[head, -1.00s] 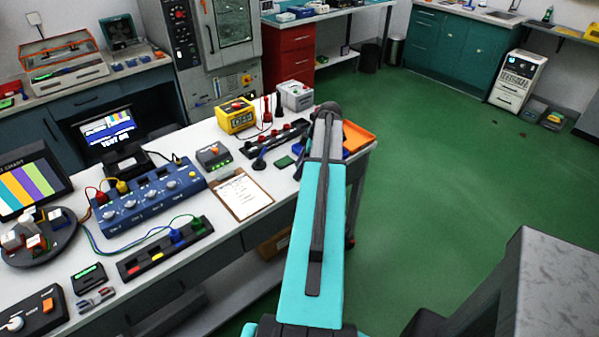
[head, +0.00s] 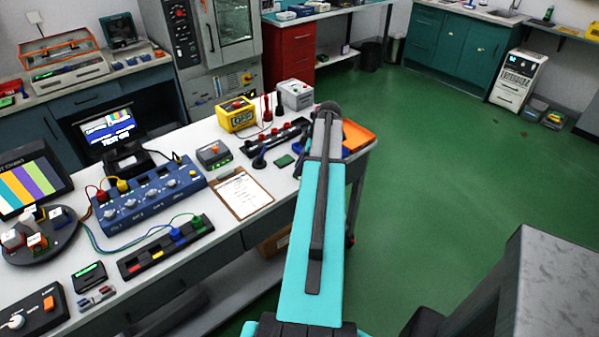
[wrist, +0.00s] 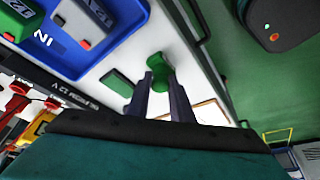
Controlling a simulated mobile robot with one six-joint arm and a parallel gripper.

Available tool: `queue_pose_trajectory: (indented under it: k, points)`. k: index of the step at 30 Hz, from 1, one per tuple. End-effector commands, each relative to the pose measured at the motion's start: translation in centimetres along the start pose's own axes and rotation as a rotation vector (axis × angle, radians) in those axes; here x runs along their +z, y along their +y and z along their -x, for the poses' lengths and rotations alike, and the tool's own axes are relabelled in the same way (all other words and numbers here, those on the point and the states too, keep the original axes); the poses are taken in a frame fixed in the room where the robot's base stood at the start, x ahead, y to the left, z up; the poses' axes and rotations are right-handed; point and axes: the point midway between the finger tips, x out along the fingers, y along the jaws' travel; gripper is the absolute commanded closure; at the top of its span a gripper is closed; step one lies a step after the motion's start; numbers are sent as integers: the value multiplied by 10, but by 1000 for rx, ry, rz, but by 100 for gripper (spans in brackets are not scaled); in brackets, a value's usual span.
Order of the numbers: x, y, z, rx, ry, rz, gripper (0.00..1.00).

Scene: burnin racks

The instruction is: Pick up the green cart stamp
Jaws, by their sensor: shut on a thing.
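The green cart stamp (wrist: 158,70) shows in the wrist view between my fingertips, with its green top standing out past them. My gripper (wrist: 160,88) is shut on it, one dark finger on each side. The white bench top lies behind it. I cannot tell whether the stamp's lower end touches the bench. A flat dark green pad (wrist: 117,82) lies on the bench just left of the stamp; it also shows in the head view (head: 285,161). In the head view my arm hides the gripper and the stamp.
A blue tray (wrist: 130,22) marked IN holds 12V modules beside the stamp. An orange tray (head: 358,137) sits at the bench's right end. A clipboard (head: 240,194) and a dark strip with red posts (head: 272,138) lie nearby. The green floor to the right is clear.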

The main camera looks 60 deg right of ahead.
Motion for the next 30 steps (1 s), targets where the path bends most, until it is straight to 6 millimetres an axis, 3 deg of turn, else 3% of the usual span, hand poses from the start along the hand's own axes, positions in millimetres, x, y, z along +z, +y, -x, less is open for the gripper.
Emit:
queue_pose_trajectory:
  k: [13,24,30]
  points:
    - [-3,0,7,2,0,1,100]
    - [-12,0,34,3,0,-1,100]
    - [17,-24,46,3,0,-4,100]
